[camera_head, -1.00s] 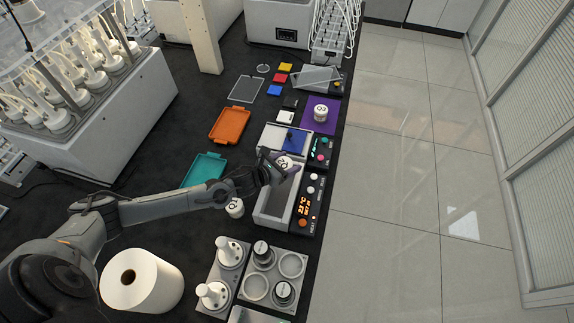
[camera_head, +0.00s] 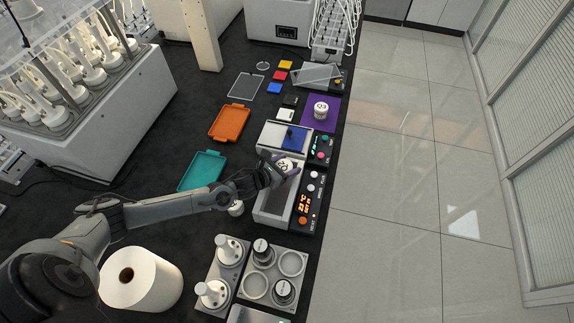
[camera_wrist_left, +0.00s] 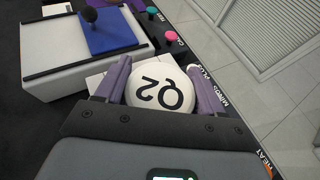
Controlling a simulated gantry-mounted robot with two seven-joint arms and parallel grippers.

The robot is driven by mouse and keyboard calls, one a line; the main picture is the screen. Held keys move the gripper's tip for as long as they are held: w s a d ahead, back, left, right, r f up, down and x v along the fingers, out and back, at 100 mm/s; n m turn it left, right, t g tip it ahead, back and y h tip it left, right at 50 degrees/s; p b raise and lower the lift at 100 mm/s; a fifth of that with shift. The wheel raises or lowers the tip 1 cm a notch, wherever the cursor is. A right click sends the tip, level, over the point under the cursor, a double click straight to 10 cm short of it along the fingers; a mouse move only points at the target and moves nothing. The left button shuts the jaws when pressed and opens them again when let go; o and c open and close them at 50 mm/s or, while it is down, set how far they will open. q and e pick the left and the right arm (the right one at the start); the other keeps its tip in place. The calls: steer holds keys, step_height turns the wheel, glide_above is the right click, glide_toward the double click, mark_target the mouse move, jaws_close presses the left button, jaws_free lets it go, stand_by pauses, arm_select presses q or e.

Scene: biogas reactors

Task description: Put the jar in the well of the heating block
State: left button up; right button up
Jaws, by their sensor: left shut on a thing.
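The jar, with a round white lid marked Q2 (camera_head: 286,164), is held by my left gripper (camera_head: 284,168). In the left wrist view the lid (camera_wrist_left: 160,88) sits between the two purple fingers of the gripper (camera_wrist_left: 160,82), which are shut on it. The heating block (camera_head: 257,215) has a grey rectangular well and a black panel with a lit orange display. The jar is over or beside the far end of the block; its height above it cannot be told. The jar's body is mostly hidden. My right gripper is not in view.
A white device with a blue plate (camera_head: 294,138) stands just beyond the heating block. Another jar (camera_head: 320,109) stands on a purple mat. A grey rack (camera_head: 273,282) stands nearer.

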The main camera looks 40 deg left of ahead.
arm_select(q)
steer(key=o, duration=1.1)
steer(key=shift+o, duration=0.2)
steer(key=shift+r, duration=0.1)
steer(key=shift+r+p, duration=0.6)
steer(key=v, duration=1)
steer(key=shift+s+a, duration=0.1)
steer(key=shift+s, duration=0.3)
steer(key=shift+s+r, duration=0.25)
steer(key=shift+s, duration=0.3)
